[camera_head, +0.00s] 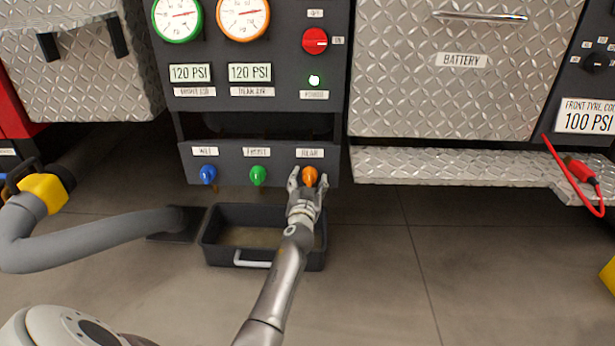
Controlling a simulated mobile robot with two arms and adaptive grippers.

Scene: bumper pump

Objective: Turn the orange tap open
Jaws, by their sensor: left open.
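The orange tap (310,175) sits on the dark panel under a small label that seems to read REAR. It is the rightmost of three taps, and its handle appears to point up. My left gripper (308,181) reaches up to it from below. Its fingers are open, one on each side of the tap's lower part. I cannot tell whether they touch it. The tap's lower end is partly hidden by the gripper. My right gripper is not in view.
A green tap (258,175) and a blue tap (208,174) are to the left. A black tray (212,238) with a light handle lies below on the floor. A grey hose (100,236) lies at left. A metal step (450,166) juts out at right.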

